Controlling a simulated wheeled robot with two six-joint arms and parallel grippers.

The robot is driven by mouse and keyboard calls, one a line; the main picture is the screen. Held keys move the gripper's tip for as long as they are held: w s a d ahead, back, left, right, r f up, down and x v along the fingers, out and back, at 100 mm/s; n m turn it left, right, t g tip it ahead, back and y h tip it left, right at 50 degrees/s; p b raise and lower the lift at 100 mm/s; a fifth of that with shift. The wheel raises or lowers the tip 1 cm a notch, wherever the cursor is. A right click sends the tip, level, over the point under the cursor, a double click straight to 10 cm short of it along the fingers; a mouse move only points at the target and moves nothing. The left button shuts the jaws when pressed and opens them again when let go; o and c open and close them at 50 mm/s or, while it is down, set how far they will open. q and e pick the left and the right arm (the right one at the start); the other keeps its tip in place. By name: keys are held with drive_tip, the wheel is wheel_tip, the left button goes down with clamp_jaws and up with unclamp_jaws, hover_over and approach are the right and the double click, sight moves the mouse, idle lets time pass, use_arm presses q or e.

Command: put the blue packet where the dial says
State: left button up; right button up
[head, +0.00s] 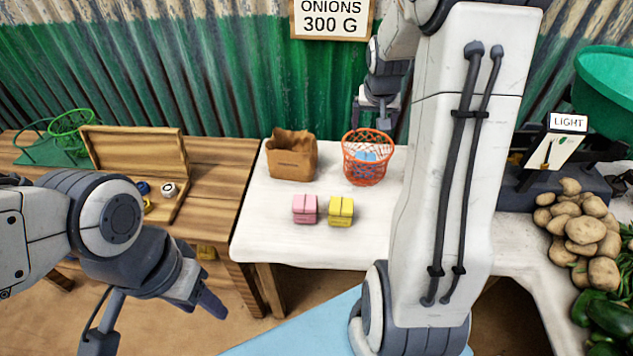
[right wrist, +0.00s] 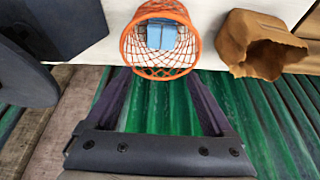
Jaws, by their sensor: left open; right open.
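The blue packet (head: 366,156) lies inside the orange wire basket (head: 367,178) on the white table. In the right wrist view the blue packet (right wrist: 161,35) shows inside the basket's rim (right wrist: 128,46). My right gripper (right wrist: 160,82) is open and empty, with the basket beyond its fingertips. In the head view my right gripper (head: 383,112) is close to the basket, partly hidden by my arm. My left gripper (head: 212,302) is open at the lower left, away from the packets. The dial (head: 551,152) carries a LIGHT sign; its needle is too small to read surely.
A brown paper bag (head: 291,163) stands left of the basket. A pink packet (head: 304,209) and a yellow packet (head: 340,211) sit in front. Potatoes (head: 580,228) and a green bowl (head: 608,92) are at right. A sign (head: 333,18) reads ONIONS 300 G.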

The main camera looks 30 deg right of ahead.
drive_tip(key=s+a+r+n+y, duration=0.1)
drive_tip(key=s+a+n, duration=0.15)
drive_tip(key=a, duration=0.85)
drive_tip(key=s+a+r+n+y, duration=0.1)
drive_tip(key=s+a+n, duration=0.15)
drive_tip(key=a, duration=0.85)
drive_tip(key=s+a+n+g, duration=0.1)
drive_tip(key=s+a+n, duration=0.3)
drive_tip(key=s+a, duration=0.3)
drive_tip(key=s+a+n+g+y, duration=0.1)
drive_tip(key=s+a+n, duration=0.4)
drive_tip(key=s, duration=0.8)
drive_tip(key=shift+a+g+y, duration=0.3)
drive_tip(key=shift+a+g, duration=0.5)
drive_tip(key=shift+a, duration=0.15)
wheel_tip(320, 180, up, 8)
drive_tip(key=p, duration=0.7)
drive_tip(key=shift+f, duration=0.25)
